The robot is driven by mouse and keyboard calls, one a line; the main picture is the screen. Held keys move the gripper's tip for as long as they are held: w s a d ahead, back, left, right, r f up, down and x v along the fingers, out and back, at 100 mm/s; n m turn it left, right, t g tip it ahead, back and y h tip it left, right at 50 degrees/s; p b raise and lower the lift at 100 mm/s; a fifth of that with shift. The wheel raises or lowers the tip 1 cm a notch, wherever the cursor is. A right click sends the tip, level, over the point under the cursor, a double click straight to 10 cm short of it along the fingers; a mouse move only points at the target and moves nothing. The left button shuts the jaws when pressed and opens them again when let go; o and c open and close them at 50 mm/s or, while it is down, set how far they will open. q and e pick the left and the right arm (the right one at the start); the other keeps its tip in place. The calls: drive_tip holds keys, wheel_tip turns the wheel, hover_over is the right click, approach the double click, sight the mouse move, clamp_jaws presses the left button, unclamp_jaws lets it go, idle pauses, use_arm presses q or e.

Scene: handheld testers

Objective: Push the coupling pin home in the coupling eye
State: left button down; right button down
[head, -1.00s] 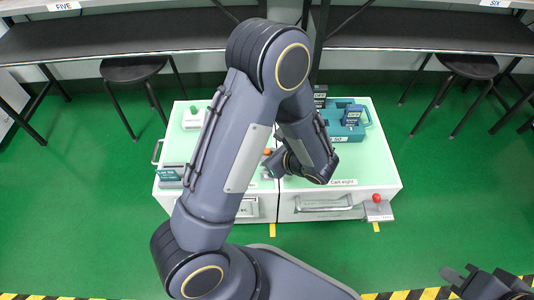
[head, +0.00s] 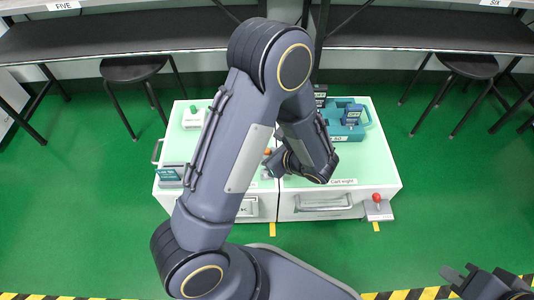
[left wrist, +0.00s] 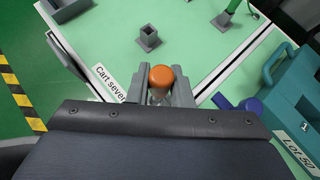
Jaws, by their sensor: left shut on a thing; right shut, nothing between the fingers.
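The coupling pin (left wrist: 161,76) shows its orange round head in the left wrist view, with a pale shaft below it. My left gripper (left wrist: 164,92) is shut on it, one grey finger on each side. The head also shows as a small orange spot in the head view (head: 267,151), near the seam between the two carts, partly behind my left arm. The coupling eye is hidden under the pin and fingers, so I cannot tell how deep the pin sits. My right gripper (head: 460,277) is shut and empty at the lower right, away from the carts.
Cart seven (left wrist: 100,45) and Cart eight (head: 375,165) stand side by side. A grey block with a red knob (head: 376,197) is at Cart eight's front right. A teal case (head: 340,133) sits on Cart eight. A square socket (left wrist: 148,38) stands on Cart seven.

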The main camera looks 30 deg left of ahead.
use_arm(q)
drive_tip(key=shift+f+b, duration=1.8)
drive_tip(key=shift+f, duration=0.4)
drive_tip(key=c, duration=1.2)
unclamp_jaws()
drive_tip(key=shift+r, duration=0.1)
drive_tip(key=p+v, duration=0.3)
drive_tip(key=v, duration=0.4)
drive_tip(key=shift+d+r, duration=0.2)
drive_tip(key=shift+d, duration=0.15)
